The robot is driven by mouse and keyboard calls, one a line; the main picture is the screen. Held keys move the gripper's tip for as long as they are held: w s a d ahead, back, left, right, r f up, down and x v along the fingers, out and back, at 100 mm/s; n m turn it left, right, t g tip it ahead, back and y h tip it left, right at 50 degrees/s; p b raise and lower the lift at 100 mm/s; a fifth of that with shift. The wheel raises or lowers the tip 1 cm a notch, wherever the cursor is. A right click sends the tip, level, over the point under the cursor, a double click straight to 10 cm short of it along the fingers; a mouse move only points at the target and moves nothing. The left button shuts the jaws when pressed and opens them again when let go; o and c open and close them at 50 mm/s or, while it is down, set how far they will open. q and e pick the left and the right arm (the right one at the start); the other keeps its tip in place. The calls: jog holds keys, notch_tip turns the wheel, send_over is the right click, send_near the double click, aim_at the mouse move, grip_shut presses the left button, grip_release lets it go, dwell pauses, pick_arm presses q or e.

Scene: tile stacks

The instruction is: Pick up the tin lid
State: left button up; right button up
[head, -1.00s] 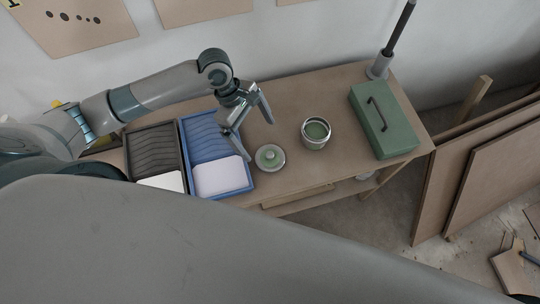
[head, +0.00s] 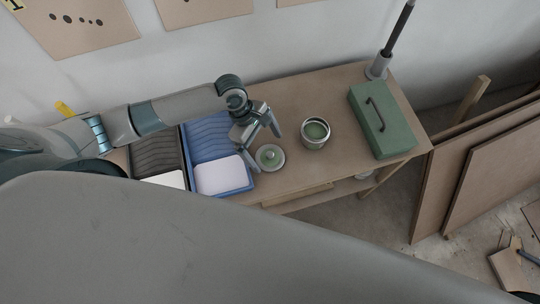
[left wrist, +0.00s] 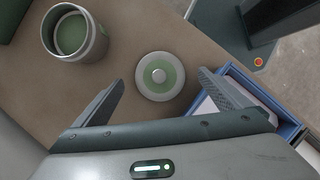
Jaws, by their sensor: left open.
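The tin lid (head: 270,157) is a round disc with a pale rim, a green top and a small knob. It lies flat on the table near its front edge. In the left wrist view the lid (left wrist: 160,76) is ahead of and between my fingers. My left gripper (head: 264,146) is open and empty, close above the lid. In the left wrist view its fingers (left wrist: 165,97) are spread wide. The open tin (head: 316,133) stands upright to the right of the lid, with green inside. It also shows in the left wrist view (left wrist: 76,34). My right gripper is not in view.
A blue tray (head: 250,184) with a white pad is left of the lid, beside a dark tray (head: 155,150). A green box with a handle (head: 382,119) stands at the right. Bare table (head: 330,93) lies behind the tin.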

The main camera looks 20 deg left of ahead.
aim_at(270, 154)
pick_arm(q)
jog(key=shift+p+x, duration=0.4)
jog(key=shift+x, duration=1.55)
jog(key=shift+w, duration=0.1)
jog(key=c, duration=1.1)
